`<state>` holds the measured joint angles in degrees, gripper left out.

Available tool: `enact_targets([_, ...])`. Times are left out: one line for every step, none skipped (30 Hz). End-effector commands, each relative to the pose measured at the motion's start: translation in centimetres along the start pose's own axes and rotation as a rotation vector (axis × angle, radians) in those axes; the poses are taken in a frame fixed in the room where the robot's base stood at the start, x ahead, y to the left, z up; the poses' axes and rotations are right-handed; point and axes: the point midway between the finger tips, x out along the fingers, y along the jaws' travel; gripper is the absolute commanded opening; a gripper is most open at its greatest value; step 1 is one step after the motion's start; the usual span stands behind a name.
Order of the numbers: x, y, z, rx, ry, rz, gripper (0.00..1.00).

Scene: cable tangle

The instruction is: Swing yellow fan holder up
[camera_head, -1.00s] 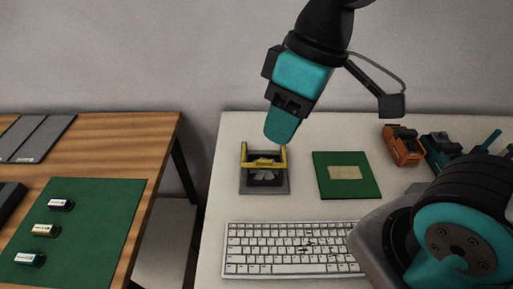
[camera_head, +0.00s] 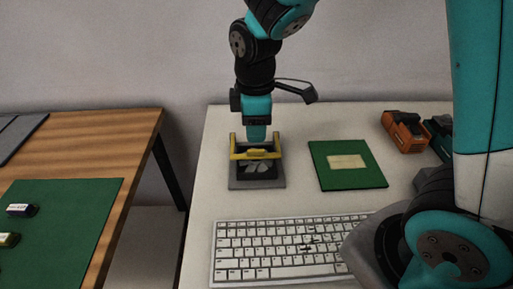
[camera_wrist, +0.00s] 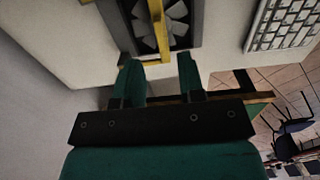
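The yellow fan holder (camera_head: 255,154) is a U-shaped bracket on a grey fan unit (camera_head: 258,184) at the left of the white table. In the wrist view the yellow holder (camera_wrist: 158,30) crosses the grey fan unit (camera_wrist: 185,42), and its crossbar lies just beyond the fingertips. My gripper (camera_head: 256,138) points down right behind the crossbar in the head view. In the wrist view my gripper (camera_wrist: 158,68) has its two green fingers apart with a gap between them, and the bar's near end reaches toward that gap. I cannot tell whether a finger touches it.
A white keyboard (camera_head: 285,250) lies in front of the fan unit. A green board (camera_head: 346,180) with a beige patch lies to its right, and an orange device (camera_head: 404,132) stands at the back right. A wooden table (camera_head: 85,150) is on the left.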

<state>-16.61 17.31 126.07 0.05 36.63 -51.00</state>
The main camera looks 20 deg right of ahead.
Motion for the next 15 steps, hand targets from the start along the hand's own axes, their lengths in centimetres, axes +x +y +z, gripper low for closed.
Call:
enact_targets([1.3,-0.1,0.1,0.001,-0.003,-0.004,0.36])
enact_targets([1.9,-0.1,0.1,0.001,-0.003,-0.004,0.36])
enact_targets([2.7,-0.1,0.1,0.001,-0.003,-0.005,0.36])
enact_targets([3.2,-0.1,0.1,0.001,-0.003,-0.004,0.36])
enact_targets([3.6,-0.1,0.1,0.001,-0.002,-0.004,0.36])
enact_targets([4.2,0.0,0.1,0.001,-0.002,-0.003,0.36])
enact_targets([4.6,0.0,0.1,0.001,-0.001,-0.002,0.36])
enact_targets([4.9,0.0,0.1,0.001,-0.001,-0.002,0.36])
enact_targets([5.3,0.0,0.1,0.001,-0.001,-0.002,0.36])
enact_targets([5.5,0.0,0.0,0.001,0.0,-0.001,0.36])
enact_targets([5.7,0.0,0.0,0.001,0.0,-0.001,0.36])
enact_targets([5.8,0.0,0.0,0.001,0.0,-0.001,0.36])
enact_targets([5.9,0.0,0.0,0.001,0.0,0.0,0.36])
enact_targets([6.0,0.0,0.0,0.001,0.001,0.0,0.36])
enact_targets([6.1,0.0,0.0,0.001,0.001,0.0,0.36])
